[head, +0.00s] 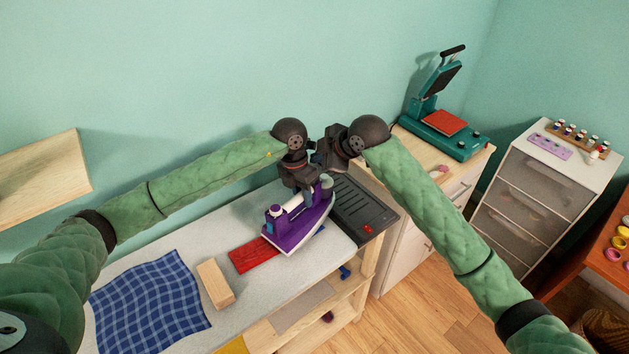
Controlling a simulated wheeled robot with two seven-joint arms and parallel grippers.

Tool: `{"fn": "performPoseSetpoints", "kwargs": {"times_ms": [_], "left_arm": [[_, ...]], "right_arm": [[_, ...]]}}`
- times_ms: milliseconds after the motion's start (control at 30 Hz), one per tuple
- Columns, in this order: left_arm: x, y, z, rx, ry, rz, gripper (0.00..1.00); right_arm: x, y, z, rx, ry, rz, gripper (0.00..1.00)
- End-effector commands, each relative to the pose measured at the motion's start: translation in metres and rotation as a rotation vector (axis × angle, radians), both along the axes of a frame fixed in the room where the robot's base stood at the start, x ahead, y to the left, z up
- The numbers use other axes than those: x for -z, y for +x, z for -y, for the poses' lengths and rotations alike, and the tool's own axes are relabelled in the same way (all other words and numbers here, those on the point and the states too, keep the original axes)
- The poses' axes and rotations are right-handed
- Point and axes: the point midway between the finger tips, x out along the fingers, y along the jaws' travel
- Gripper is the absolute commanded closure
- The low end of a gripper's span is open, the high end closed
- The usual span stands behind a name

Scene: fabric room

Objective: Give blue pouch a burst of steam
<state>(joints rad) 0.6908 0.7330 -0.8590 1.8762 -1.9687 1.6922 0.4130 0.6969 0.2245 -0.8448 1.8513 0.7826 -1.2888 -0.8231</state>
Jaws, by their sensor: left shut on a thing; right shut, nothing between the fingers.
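A purple iron (284,236) with a white-and-purple handle is over the right part of the pale ironing surface (262,215). My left gripper (299,192) is shut on the iron from above. A red cloth piece (252,257) lies beside and partly under the iron; I cannot tell if they touch. No blue pouch shows clearly. A blue checked cloth (150,297) lies flat at the left, and a small blue thing (345,272) shows near the front edge. My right gripper (322,158) is shut and empty, close to the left gripper.
A wooden block (215,284) stands between the checked cloth and the red piece. A black iron rest (362,208) is at the right end. A teal heat press (442,125) stands on a cabinet behind, beside a drawer unit (540,185). A wooden shelf (40,180) juts out at left.

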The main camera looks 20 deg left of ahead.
Motion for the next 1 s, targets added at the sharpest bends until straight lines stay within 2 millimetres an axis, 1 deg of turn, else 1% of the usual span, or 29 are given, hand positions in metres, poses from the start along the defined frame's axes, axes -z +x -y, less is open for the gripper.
{"fn": "performPoseSetpoints", "kwargs": {"times_ms": [200, 500, 700, 1000], "left_arm": [[-0.002, 0.001, 0.0, 0.0, -0.001, 0.003, 1.0], [-0.002, 0.001, 0.0, 0.0, -0.001, 0.003, 1.0], [-0.002, 0.001, 0.0, 0.0, -0.001, 0.003, 1.0], [-0.002, 0.001, 0.0, 0.0, -0.001, 0.003, 1.0]], "right_arm": [[0.022, -0.001, 0.0, 0.0, 0.001, -0.002, 1.0], [0.044, 0.0, 0.0, 0.0, 0.0, -0.001, 1.0], [0.05, 0.0, 0.0, -0.001, 0.001, 0.0, 1.0], [0.051, 0.0, 0.0, -0.001, 0.001, 0.0, 1.0]]}}
